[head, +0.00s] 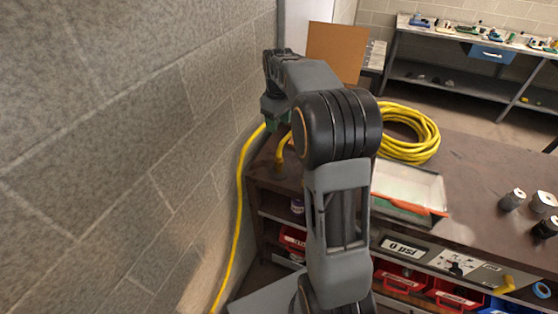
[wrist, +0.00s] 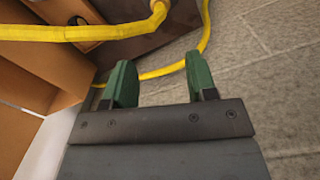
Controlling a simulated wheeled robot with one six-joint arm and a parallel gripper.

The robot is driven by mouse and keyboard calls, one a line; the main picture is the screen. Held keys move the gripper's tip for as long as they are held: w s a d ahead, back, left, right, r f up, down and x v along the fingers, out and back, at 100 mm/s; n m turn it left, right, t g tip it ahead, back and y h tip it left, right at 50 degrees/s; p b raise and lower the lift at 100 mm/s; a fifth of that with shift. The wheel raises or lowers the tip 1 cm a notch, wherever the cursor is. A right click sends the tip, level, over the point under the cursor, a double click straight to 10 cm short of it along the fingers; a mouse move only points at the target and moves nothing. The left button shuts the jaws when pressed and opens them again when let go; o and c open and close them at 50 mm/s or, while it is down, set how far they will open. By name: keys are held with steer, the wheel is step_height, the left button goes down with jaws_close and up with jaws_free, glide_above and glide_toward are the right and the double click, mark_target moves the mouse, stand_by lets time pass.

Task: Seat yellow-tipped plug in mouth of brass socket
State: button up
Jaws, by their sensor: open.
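My gripper (wrist: 161,82) shows two green fingers set wide apart in the wrist view, with nothing held between them. In the head view my gripper (head: 272,120) is near the grey block wall, above the bench's far left corner. A thin yellow cord (wrist: 150,74) runs behind the fingers in the wrist view. A thicker yellow length (wrist: 80,33) crosses the top left and bends at a bulge; I cannot tell if this is the plug.
A yellow coil (head: 410,140) lies on the brown bench (head: 480,165). A tray (head: 425,190) with an orange-handled tool and several small cans (head: 513,199) are there too. The block wall (head: 120,150) closes off the left. An orange-brown panel (head: 338,50) stands behind the bench.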

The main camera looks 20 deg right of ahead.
mark_target(278, 151)
step_height(278, 151, down, 7)
steer(key=shift+f+p, duration=0.2)
steer(key=shift+p, duration=0.2)
steer(key=shift+f+p, duration=0.95)
steer(key=shift+f, duration=1.85)
steer(key=shift+c, duration=0.5)
jaws_close()
